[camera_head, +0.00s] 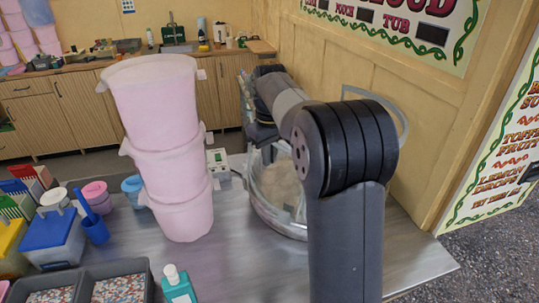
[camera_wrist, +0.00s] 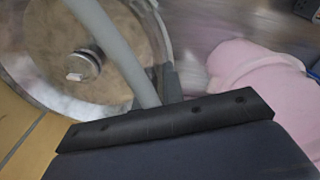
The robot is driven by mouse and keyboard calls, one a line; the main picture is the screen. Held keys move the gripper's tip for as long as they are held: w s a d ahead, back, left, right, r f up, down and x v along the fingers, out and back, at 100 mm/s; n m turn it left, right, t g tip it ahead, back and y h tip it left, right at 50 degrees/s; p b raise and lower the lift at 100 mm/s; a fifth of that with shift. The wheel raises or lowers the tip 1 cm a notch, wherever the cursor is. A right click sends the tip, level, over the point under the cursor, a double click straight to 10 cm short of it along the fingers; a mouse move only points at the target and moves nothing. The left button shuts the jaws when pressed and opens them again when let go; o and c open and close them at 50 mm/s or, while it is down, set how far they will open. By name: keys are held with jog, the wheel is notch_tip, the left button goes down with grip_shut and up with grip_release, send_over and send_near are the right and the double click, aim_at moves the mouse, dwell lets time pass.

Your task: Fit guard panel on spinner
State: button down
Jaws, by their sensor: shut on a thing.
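The spinner (camera_head: 277,190) is a wide clear-walled round bowl on the metal counter, partly hidden behind my arm. In the wrist view the spinner (camera_wrist: 50,88) shows a brown floor and a metal hub. The guard panel seems to be the pale grey frame; its curved edge (camera_head: 403,118) shows right of my arm, and a grey bar of it (camera_wrist: 112,45) crosses above the bowl in the wrist view. My gripper (camera_head: 262,135) is shut on the panel, above the bowl's back rim; its fingertips are mostly hidden. I cannot tell whether panel and spinner touch.
A tall stack of pink tubs (camera_head: 165,150) stands just left of the spinner, a close obstacle. A small white box (camera_head: 218,163) is behind it. Coloured containers, trays (camera_head: 90,268) and a teal bottle (camera_head: 179,287) fill the left counter. A wooden wall (camera_head: 330,60) is close behind; front right counter is clear.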

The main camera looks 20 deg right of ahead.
jog(key=shift+d+f, duration=0.25)
jog(key=shift+f, duration=0.35)
jog(key=shift+d+f, duration=0.2)
jog(key=shift+f, duration=0.4)
jog(key=c, duration=0.9)
grip_release()
jog(key=shift+w, duration=0.1)
jog(key=shift+r+p, duration=0.55)
jog(key=shift+p, duration=0.05)
jog(key=r+p, duration=0.1)
jog(key=w+r+p, duration=0.1)
jog(key=p, duration=0.1)
jog(key=shift+w+d+r, duration=0.1)
jog(key=shift+d, duration=0.2)
jog(key=shift+a+r+p, duration=0.15)
jog(key=shift+r+p, duration=0.45)
jog(key=shift+r, duration=0.1)
jog(key=shift+a+r+p, duration=0.1)
jog(key=shift+r+p, duration=0.5)
jog(key=shift+r, duration=0.1)
